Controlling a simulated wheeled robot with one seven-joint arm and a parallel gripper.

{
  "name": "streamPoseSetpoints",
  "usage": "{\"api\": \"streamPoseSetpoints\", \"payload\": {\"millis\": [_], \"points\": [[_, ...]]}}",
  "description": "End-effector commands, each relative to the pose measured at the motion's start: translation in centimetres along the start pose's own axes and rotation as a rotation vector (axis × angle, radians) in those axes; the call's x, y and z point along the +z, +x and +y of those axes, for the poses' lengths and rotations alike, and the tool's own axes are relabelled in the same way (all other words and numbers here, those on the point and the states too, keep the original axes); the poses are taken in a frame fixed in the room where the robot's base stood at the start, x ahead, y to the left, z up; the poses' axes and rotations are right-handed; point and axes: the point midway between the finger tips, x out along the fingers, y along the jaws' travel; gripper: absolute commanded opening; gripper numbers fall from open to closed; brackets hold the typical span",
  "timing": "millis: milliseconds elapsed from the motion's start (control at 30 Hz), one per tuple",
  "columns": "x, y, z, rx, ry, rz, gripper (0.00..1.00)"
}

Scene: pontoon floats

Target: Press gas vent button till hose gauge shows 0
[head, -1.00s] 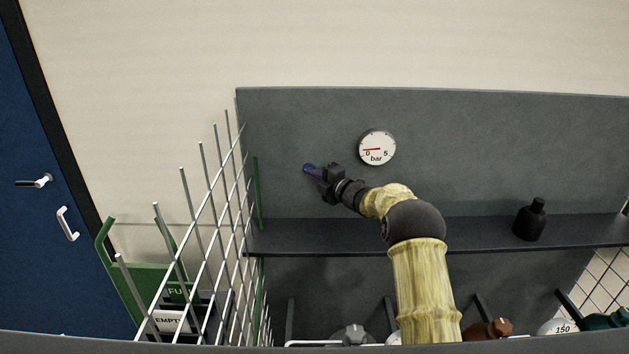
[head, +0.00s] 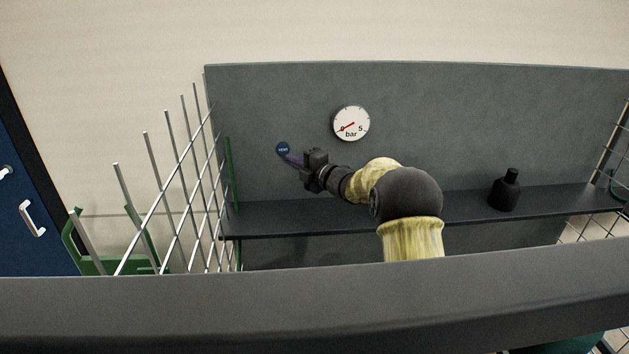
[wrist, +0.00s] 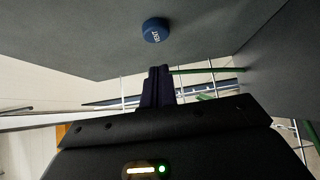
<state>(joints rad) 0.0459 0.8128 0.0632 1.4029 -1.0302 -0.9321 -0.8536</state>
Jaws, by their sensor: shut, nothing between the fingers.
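The round blue vent button (head: 283,148) is on the grey panel, left of the gauge. It also shows at the top of the wrist view (wrist: 155,30), with white lettering on its face. My gripper (head: 291,159) is shut and empty, its dark purple fingers pointing at the button. In the wrist view the fingertips (wrist: 159,70) are below the button, with a gap between. The white round gauge (head: 351,123) is marked 0, 5 and bar. Its red needle points lower left, across the 0 mark.
A dark shelf (head: 420,210) runs below the panel, with a black bottle (head: 505,190) on it. A metal mesh fence (head: 178,190) stands left of the panel. A blue door (head: 25,215) is at far left. A grey beam (head: 300,315) crosses the foreground.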

Motion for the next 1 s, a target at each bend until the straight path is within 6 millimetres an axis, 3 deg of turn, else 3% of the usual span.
{"api": "streamPoseSetpoints", "payload": {"millis": [200,400,1000], "points": [[-0.1,-4.2,-0.4,-0.001,0.000,0.000,0.00],[-0.2,-7.0,-0.3,-0.002,0.001,0.004,0.00],[-0.1,-7.6,-0.1,-0.002,0.002,0.003,0.00]]}}
